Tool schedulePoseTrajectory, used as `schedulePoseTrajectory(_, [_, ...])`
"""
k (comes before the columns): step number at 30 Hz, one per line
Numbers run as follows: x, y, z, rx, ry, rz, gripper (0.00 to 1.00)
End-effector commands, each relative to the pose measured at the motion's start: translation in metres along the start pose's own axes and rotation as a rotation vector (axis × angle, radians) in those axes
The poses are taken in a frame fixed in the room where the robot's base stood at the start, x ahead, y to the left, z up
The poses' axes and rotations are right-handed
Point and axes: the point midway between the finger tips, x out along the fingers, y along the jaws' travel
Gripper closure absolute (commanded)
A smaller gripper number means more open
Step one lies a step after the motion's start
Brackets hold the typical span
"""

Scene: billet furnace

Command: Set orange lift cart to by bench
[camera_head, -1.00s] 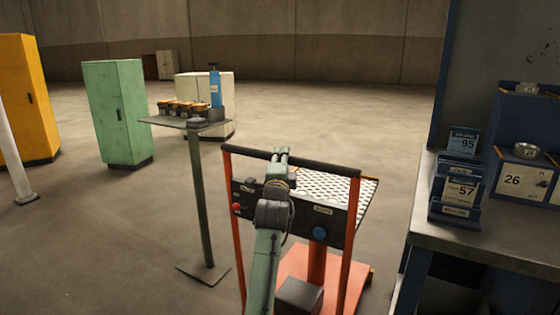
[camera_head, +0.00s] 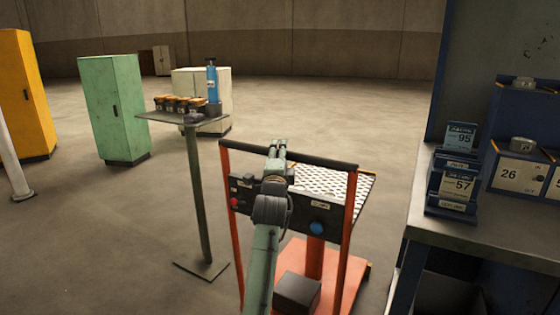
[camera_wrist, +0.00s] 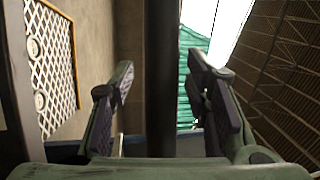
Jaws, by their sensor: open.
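The orange lift cart (camera_head: 346,252) stands on the floor in front of me in the head view. It has orange uprights, a black handle bar (camera_head: 320,161), a black control panel and a perforated platform (camera_head: 334,185). My gripper (camera_head: 277,146) is at the handle bar, near its middle. In the wrist view my gripper (camera_wrist: 160,68) has its two fingers apart, with a dark bar (camera_wrist: 160,115), apparently the handle, between them. Clear gaps show on both sides of the bar. The workbench (camera_head: 480,238) is to the right of the cart.
A green stand (camera_head: 203,205) with small boxes and a blue bottle (camera_head: 212,82) is close left of the cart. Green (camera_head: 112,105) and yellow (camera_head: 25,95) cabinets are farther left. Card holders (camera_head: 457,185) stand on the bench. The floor behind the cart is open.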

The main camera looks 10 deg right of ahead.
Motion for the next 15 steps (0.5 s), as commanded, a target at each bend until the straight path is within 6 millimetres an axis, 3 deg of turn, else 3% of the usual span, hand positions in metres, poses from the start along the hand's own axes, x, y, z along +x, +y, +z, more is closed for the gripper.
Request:
schedulePoseTrajectory(5, [-0.023, 0.001, 0.001, 0.000, -0.001, 0.000, 0.57])
schedulePoseTrajectory(15, [-0.093, 0.001, 0.000, -0.002, -0.001, 0.001, 0.57])
